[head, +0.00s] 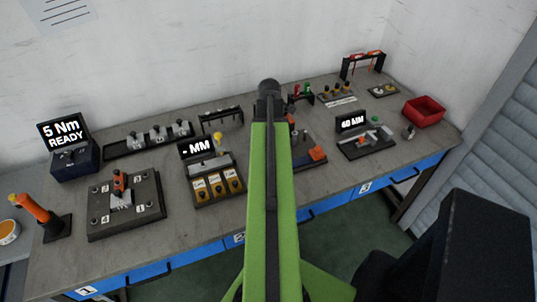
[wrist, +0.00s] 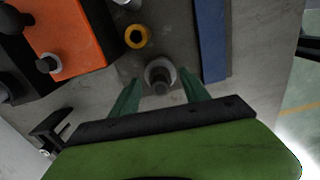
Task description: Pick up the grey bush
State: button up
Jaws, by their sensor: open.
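In the wrist view, a grey ring-shaped piece (wrist: 159,66), which looks like the grey bush, sits on a dark plate with a dark round stub at its middle. My gripper (wrist: 159,82) is open, its two green fingers on either side of the piece with gaps to it. I cannot tell the height of the fingertips over the plate. In the head view my green arm covers this spot, and the gripper is hidden there.
A yellow ring (wrist: 137,36) lies just beyond the grey piece. An orange block (wrist: 68,38) stands to the left and a blue strip (wrist: 211,40) to the right. In the head view a red bin (head: 424,112) stands at the bench's right end.

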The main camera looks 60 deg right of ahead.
jog(key=shift+r, duration=0.15)
grip_shut()
dwell(0.4)
